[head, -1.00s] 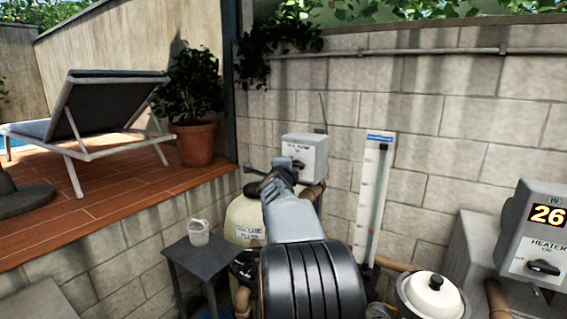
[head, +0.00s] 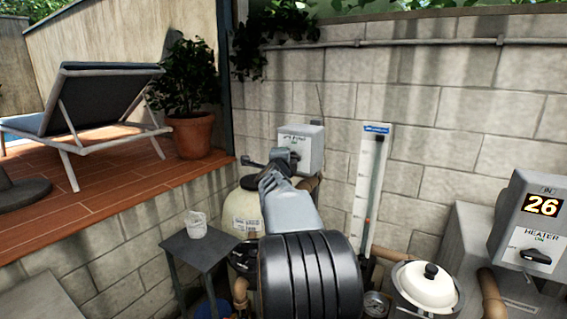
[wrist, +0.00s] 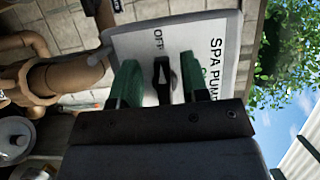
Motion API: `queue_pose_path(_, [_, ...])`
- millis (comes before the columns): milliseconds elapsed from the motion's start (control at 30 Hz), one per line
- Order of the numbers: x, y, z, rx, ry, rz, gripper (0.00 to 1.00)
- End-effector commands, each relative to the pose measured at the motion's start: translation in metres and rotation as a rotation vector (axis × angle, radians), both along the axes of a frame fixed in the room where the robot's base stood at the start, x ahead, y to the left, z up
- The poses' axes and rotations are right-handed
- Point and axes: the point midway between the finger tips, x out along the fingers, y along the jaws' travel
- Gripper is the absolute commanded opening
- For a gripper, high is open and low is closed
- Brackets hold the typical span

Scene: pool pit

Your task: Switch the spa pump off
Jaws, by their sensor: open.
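The spa pump box (head: 303,143) is a pale box on the block wall. In the wrist view its white face (wrist: 133,45) reads "SPA PUMP" and "OFF", with some green lettering partly hidden by a finger. A black knob (wrist: 162,80) sits on that face. It looks lengthwise in line with the "OFF" label, but its base is hidden. My gripper (wrist: 158,84) is open, with one green-padded finger on each side of the knob. I cannot tell whether they touch it. In the head view my gripper (head: 274,166) is at the box's front, partly covering it.
A grey heater box (head: 530,225) showing 26 stands at the right. A white gauge board (head: 366,185) is right of the spa pump box. A cream tank (head: 246,207) is below it. A small dark table (head: 200,247) holds a white cup (head: 196,224). Brown pipes (wrist: 60,75) run beside the box.

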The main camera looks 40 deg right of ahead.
Motion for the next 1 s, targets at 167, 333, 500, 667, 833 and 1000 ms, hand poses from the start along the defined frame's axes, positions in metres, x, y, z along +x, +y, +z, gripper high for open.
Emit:
queue_pose_path(167, [-0.012, 0.016, -0.001, -0.001, -0.002, 0.0, 0.41])
queue_pose_path(333, [-0.034, 0.043, 0.0, -0.001, -0.003, -0.002, 0.41])
queue_pose_path(500, [-0.055, 0.07, 0.001, 0.0, -0.003, -0.005, 0.41])
queue_pose_path(667, [-0.071, 0.089, 0.0, 0.0, -0.002, -0.006, 0.41])
queue_pose_path(833, [-0.08, 0.101, 0.0, 0.001, 0.001, -0.008, 0.41])
queue_pose_path(1000, [-0.084, 0.106, 0.0, 0.001, 0.0, -0.008, 0.41])
